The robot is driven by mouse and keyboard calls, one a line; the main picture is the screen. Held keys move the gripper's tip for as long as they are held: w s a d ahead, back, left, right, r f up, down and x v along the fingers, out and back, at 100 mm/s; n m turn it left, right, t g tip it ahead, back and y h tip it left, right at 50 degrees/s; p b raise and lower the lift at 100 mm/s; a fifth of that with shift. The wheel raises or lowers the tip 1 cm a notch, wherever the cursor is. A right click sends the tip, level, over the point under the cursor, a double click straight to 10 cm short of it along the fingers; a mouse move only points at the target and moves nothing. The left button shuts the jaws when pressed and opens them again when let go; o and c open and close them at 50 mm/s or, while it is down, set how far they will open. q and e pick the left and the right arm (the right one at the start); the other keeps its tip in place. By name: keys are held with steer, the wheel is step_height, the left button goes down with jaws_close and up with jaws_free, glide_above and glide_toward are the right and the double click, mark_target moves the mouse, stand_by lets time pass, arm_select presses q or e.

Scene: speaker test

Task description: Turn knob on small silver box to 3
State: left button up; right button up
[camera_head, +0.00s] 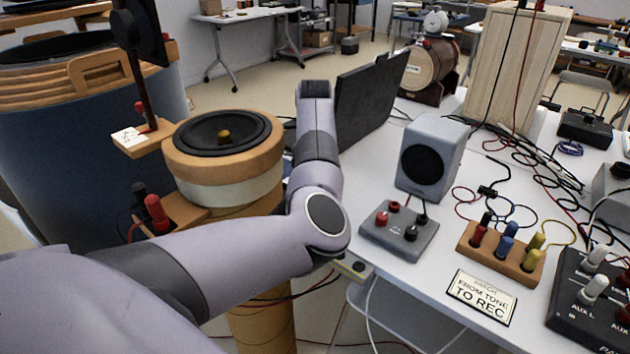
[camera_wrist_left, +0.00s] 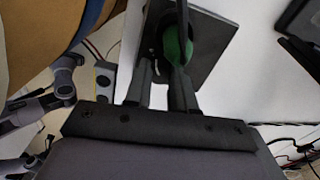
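A small grey box (camera_head: 412,238) with red and black round parts on top lies near the left edge of the white table in the head view. I cannot read any scale on it. My left arm reaches in from the left and bends upward beside the table; its gripper is hidden in the head view. In the left wrist view the two dark fingers of my left gripper (camera_wrist_left: 166,55) stand slightly apart over a dark grey flat surface (camera_wrist_left: 215,45). Something green (camera_wrist_left: 177,47) shows at the fingers; whether it is gripped is unclear. My right gripper is not in view.
A grey speaker (camera_head: 432,157) stands behind the small box. A wooden block with coloured plugs (camera_head: 500,252), a sign (camera_head: 481,297) and a black box (camera_head: 590,300) lie to its right. Loose cables cross the table. A black panel (camera_head: 370,97) stands behind my left arm.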

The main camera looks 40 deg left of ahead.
arm_select(q)
jaws_close()
steer(key=shift+m, duration=0.3)
steer(key=m+p, duration=0.1)
steer(key=m, duration=0.1)
steer(key=shift+r+m, duration=0.1)
steer(key=shift+m, duration=0.2)
steer(key=shift+m+p, duration=0.55)
steer(key=shift+m, duration=1.75)
steer(key=o, duration=0.7)
jaws_free()
steer(key=shift+o, duration=0.2)
